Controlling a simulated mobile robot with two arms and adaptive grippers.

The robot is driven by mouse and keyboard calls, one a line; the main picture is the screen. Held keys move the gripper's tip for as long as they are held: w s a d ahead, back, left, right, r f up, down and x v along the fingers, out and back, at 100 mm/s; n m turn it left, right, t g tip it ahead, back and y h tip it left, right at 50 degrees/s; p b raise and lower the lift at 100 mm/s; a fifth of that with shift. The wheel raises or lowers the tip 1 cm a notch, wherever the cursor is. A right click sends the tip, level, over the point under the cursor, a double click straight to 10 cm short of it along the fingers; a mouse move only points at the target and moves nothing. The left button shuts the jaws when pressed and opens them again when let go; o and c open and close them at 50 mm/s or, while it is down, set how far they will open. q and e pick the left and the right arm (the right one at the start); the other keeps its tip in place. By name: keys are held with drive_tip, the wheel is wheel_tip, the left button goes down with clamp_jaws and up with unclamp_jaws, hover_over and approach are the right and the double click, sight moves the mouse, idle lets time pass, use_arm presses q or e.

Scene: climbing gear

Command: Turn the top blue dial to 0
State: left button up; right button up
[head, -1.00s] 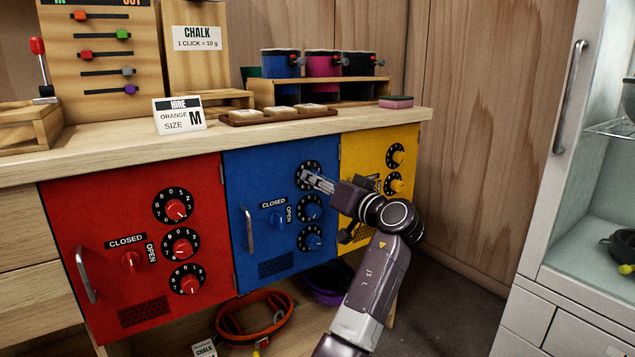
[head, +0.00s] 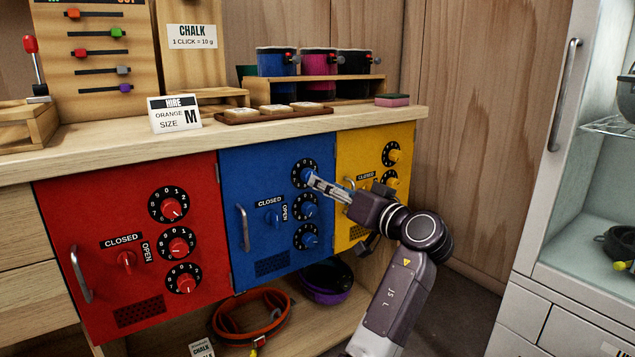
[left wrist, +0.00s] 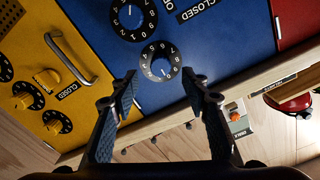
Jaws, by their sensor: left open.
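The top blue dial (head: 306,173) is a blue knob in a black numbered ring, high on the blue door (head: 241,178). My left gripper (head: 315,182) is in front of its lower right side and partly covers it. In the left wrist view, which is upside down, the top dial (left wrist: 160,62) lies between the two spread fingers of my left gripper (left wrist: 158,82), beyond their tips. The fingers look apart from the knob. Its white pointer mark shows, but I cannot tell the number. The middle blue dial (head: 306,206) is below. My right gripper is not in view.
The blue door has a handle (head: 243,228), a blue latch knob (head: 272,217) and a lower dial (head: 306,236). A red door (head: 75,205) and a yellow door (head: 352,150) flank it. The wooden counter (head: 330,124) overhangs above. Open floor lies to the right.

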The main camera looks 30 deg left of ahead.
use_arm(q)
drive_tip(key=v, duration=0.5)
drive_tip(key=shift+s+d, duration=0.15)
drive_tip(key=shift+d, duration=0.15)
